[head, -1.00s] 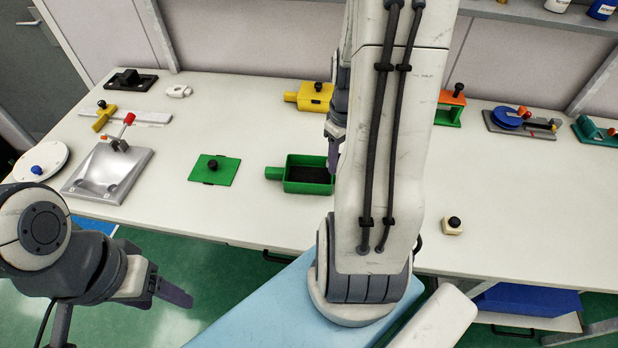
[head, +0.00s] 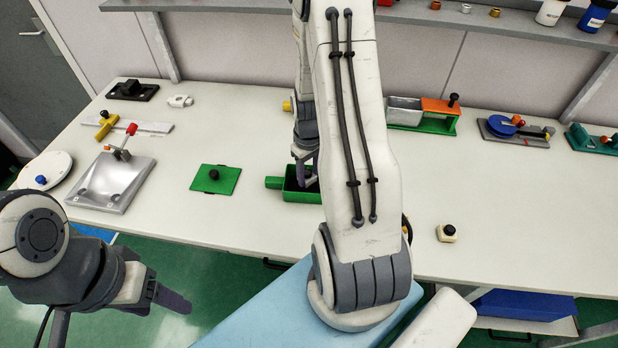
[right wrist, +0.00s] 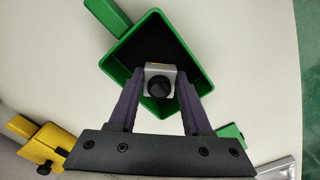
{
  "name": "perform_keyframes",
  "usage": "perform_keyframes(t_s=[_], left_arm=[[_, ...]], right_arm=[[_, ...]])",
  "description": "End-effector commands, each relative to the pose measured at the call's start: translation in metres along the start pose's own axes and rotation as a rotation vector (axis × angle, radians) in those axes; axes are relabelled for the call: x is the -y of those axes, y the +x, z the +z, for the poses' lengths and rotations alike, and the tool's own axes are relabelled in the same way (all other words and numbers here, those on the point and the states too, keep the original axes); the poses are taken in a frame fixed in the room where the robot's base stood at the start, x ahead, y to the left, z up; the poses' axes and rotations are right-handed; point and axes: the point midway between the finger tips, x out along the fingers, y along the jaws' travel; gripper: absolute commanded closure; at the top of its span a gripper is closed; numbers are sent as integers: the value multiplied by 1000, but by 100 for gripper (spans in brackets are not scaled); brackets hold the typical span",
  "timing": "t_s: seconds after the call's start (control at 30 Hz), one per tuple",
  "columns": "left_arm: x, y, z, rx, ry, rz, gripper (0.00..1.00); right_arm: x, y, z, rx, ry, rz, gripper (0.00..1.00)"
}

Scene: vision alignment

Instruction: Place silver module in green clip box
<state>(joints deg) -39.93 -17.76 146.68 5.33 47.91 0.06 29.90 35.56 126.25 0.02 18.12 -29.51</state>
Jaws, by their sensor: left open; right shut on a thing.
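The green clip box (head: 288,194) stands open on the table, its right part hidden behind my right arm in the head view. In the right wrist view the box (right wrist: 124,52) is open with a dark inside. My right gripper (right wrist: 158,92) is shut on a silver module (right wrist: 158,69) with a black knob, seen over the box opening. How deep the module sits cannot be told. In the head view my right gripper (head: 304,170) is at the box. My left gripper (head: 168,298) is open and empty, in front of the table's front edge.
A green plate (head: 228,180) with a black knob lies left of the box. A silver tray (head: 105,190) is further left. A green and orange stand (head: 440,118), with a grey block beside it, is behind right. A small cream block (head: 446,234) is front right.

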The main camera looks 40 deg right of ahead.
Motion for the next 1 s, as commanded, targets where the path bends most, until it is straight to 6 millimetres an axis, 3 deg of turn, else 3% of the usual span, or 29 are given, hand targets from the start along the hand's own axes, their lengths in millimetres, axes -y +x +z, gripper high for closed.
perform_keyframes(t_s=[0.2,0.63,0.67,0.7,1.0], left_arm=[[-1,-8,0,0,0,0,36],[0,-3,0,0,0,0,36],[0,-4,0,0,0,0,36],[0,-4,0,0,0,0,36],[0,-5,0,0,0,0,36]], right_arm=[[0,26,1,3,0,-2,100],[0,33,1,0,0,0,100],[0,32,1,0,0,0,40],[0,32,1,0,0,0,24],[0,31,1,1,0,0,21]])
